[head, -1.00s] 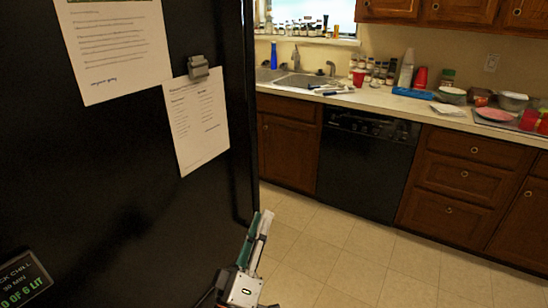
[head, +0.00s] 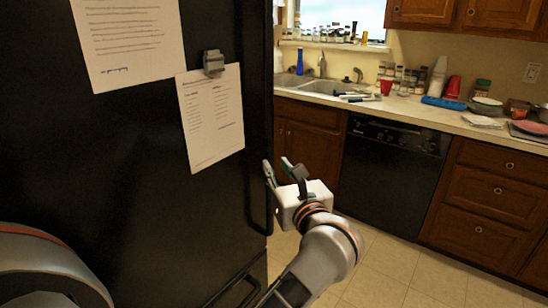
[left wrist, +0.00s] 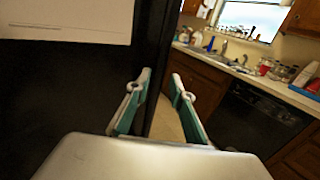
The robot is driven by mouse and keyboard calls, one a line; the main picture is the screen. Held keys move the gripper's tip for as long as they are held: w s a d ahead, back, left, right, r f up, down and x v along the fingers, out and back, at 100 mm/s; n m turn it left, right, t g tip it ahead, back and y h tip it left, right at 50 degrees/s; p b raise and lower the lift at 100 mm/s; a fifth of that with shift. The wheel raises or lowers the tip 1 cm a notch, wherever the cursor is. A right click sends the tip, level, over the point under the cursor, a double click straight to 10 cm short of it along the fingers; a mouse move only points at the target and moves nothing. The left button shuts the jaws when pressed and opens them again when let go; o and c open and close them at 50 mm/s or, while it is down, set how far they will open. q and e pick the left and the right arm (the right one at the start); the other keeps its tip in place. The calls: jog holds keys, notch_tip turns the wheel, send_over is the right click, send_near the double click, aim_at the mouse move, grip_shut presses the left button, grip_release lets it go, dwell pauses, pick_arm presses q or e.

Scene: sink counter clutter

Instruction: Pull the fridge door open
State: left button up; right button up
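The black fridge door (head: 110,180) fills the left of the head view, its right edge running down the middle. It also fills the left of the left wrist view (left wrist: 60,90). My left gripper (head: 277,166) is at that right edge, fingers pointing up and away. In the left wrist view its green-lined fingers (left wrist: 161,76) are spread apart, with the door edge behind the gap; I see nothing held. I cannot tell whether a finger touches the door. My right gripper is not in view.
A dark bar (head: 235,288), seemingly a handle, shows low on the fridge. Two papers, the lower (head: 212,120) under a grey clip (head: 213,63), hang on the door. A black dishwasher (head: 385,180) and cluttered counter (head: 425,108) stand beyond. The tiled floor (head: 375,280) between is clear.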

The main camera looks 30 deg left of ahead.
aim_at(271, 159)
pick_arm(q)
jog(key=x, duration=0.6)
jog(key=shift+a, duration=0.15)
grip_shut()
